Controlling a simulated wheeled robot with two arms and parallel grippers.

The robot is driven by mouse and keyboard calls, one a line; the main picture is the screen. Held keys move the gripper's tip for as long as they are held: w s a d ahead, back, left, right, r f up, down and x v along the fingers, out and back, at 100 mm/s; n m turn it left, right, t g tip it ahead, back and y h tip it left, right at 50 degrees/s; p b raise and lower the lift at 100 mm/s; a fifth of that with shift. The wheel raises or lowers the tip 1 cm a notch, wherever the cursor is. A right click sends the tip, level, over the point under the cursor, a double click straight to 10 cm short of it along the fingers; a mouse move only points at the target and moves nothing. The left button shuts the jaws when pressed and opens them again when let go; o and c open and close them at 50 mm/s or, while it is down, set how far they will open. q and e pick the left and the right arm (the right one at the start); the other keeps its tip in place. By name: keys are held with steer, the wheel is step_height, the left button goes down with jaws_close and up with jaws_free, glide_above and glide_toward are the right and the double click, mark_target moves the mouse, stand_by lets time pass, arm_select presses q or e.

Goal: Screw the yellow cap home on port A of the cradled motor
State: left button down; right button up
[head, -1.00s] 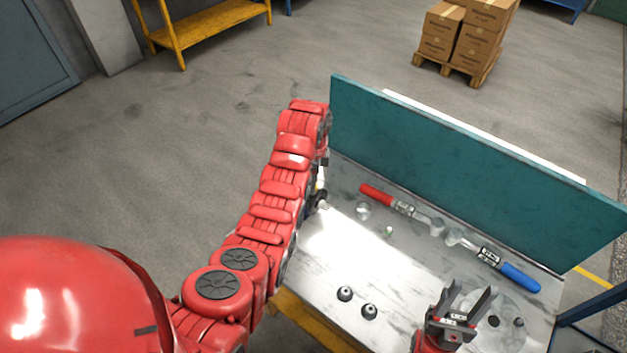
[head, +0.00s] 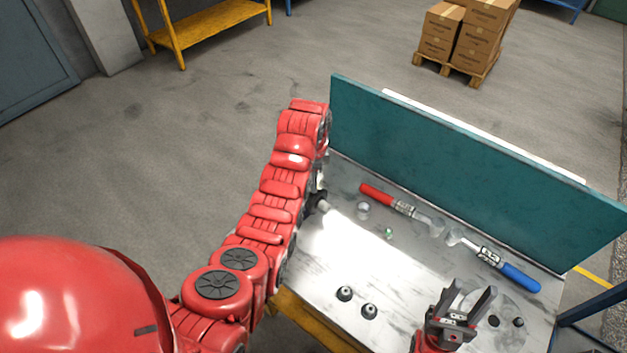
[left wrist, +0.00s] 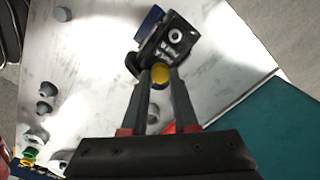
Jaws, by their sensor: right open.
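The motor (left wrist: 178,38), a dark block with a pale round face and white lettering, shows at the top middle of the left wrist view. A blue part (left wrist: 148,22) sits beside it, perhaps of the cradle. The yellow cap (left wrist: 160,74) is at the motor's near side, between the fingertips of my left gripper (left wrist: 160,78), which look shut on it. How far it is seated cannot be told. In the head view my left arm hides the motor, cap and left gripper. My right gripper (head: 474,301) is open and empty above the bench's front right.
On the bench (head: 400,275) lie a red-handled tool (head: 385,196) and a blue-handled tool (head: 505,269). Two dark plugs (head: 345,293) stand near the front edge. A teal panel (head: 450,165) closes the back. The middle of the bench is clear.

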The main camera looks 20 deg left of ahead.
arm_select(q)
steer(key=shift+m, duration=0.8)
steer(key=c, duration=0.9)
jaws_free()
steer(key=shift+r, duration=0.1)
steer(key=shift+r+p, duration=1.75)
steer(key=shift+p, duration=0.05)
